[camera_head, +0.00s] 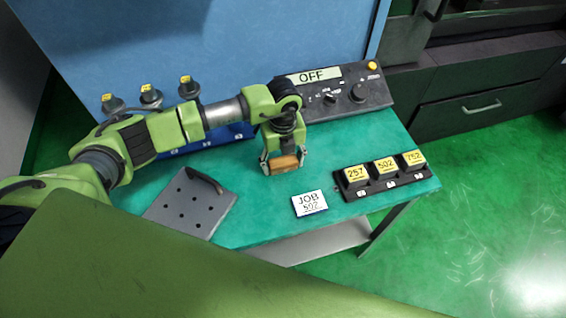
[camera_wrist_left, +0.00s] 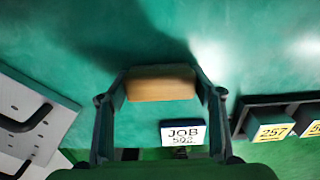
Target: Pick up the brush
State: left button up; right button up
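The brush (camera_head: 284,162) shows as a light-brown wooden block near the middle of the green table. My left gripper (camera_head: 283,160) points down over it, with one finger at each end of the block. In the left wrist view the brush (camera_wrist_left: 161,83) fills the space between the fingertips of my left gripper (camera_wrist_left: 161,84), and no clear gap shows at either end. The gripper looks shut on it. The brush's underside is hidden, and I cannot tell whether it touches the table. My right gripper is not in view.
A JOB 502 card (camera_head: 309,203) lies in front of the brush. A black rack (camera_head: 349,192) with numbered blocks is at right. A grey plate (camera_head: 178,208) with holes and a handle is at left. A control panel (camera_head: 340,104) reading OFF stands behind.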

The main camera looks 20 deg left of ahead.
pick_arm(q)
jog(key=c, duration=0.5)
jog(key=shift+o, duration=0.2)
jog(key=shift+r, duration=0.1)
jog(key=shift+r+b, duration=0.45)
jog(key=shift+b, duration=0.1)
jog(key=s+d+r+b, duration=0.6)
jog(key=s+d+r, duration=0.3)
jog(key=r, duration=0.3)
jog(key=shift+s+d, duration=0.35)
jog(key=shift+s, duration=0.2)
